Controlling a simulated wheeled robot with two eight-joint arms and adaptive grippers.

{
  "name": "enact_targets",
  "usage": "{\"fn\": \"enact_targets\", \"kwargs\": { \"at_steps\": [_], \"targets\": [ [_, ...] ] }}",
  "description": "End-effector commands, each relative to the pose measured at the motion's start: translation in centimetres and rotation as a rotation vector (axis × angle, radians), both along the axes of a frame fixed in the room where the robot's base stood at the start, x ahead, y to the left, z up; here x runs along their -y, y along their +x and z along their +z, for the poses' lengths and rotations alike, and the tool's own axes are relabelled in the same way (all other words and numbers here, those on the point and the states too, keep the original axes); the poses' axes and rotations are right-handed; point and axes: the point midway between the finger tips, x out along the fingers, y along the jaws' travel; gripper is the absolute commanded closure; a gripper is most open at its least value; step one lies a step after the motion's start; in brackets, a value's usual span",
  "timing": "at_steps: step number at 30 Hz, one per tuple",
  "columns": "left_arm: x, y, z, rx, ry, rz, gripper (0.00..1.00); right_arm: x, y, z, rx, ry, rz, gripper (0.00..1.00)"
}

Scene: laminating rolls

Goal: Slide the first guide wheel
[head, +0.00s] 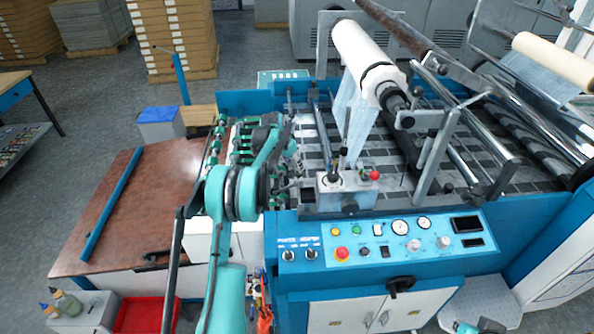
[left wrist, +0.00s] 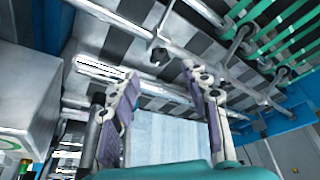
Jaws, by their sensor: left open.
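My left arm reaches over the laminating machine (head: 400,185) in the head view. Its left gripper (head: 292,165) is small and partly hidden there, beside the control box with levers. In the left wrist view the left gripper (left wrist: 163,98) is open, its two purple-padded fingers apart with nothing between them. Another small wheel-like fitting (left wrist: 260,98) shows to the right. I cannot tell which wheel counts as first.
The lever box (head: 347,190) stands close to the gripper's right. Film hangs from a white roll (head: 365,60). Green belts (left wrist: 270,30) lie at upper right in the wrist view. A brown table (head: 140,200) is left; a blue control panel (head: 390,238) is in front.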

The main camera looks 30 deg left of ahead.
Motion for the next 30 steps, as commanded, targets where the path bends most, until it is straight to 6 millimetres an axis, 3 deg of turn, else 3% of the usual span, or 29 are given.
{"fn": "enact_targets", "kwargs": {
  "at_steps": [3, 9, 21, 26, 27, 30],
  "targets": [
    [0.2, 0.8, -2.1, 0.0, 0.0, -0.001, 0.53, 0.0, 0.0, -0.3, 0.0, 0.0, 0.0, 1.0],
    [0.4, 1.9, -4.6, 0.0, 0.001, 0.001, 0.53, 0.0, 0.0, -0.5, 0.0, 0.0, 0.0, 1.0],
    [0.6, 2.2, -5.5, 0.0, 0.001, 0.001, 0.53, 0.0, 0.0, -0.5, 0.0, 0.0, 0.0, 1.0],
    [0.6, 2.2, -5.5, 0.0, 0.001, 0.001, 0.95, 0.0, 0.0, -0.5, 0.0, 0.0, 0.0, 1.0],
    [0.6, 2.2, -5.4, 0.0, 0.001, 0.001, 1.0, 0.0, 0.0, -0.5, 0.0, 0.0, 0.0, 1.0],
    [0.6, 2.2, -5.4, 0.0, 0.001, 0.001, 1.0, 0.0, 0.0, -0.5, 0.0, 0.0, 0.0, 1.0]
  ]
}}
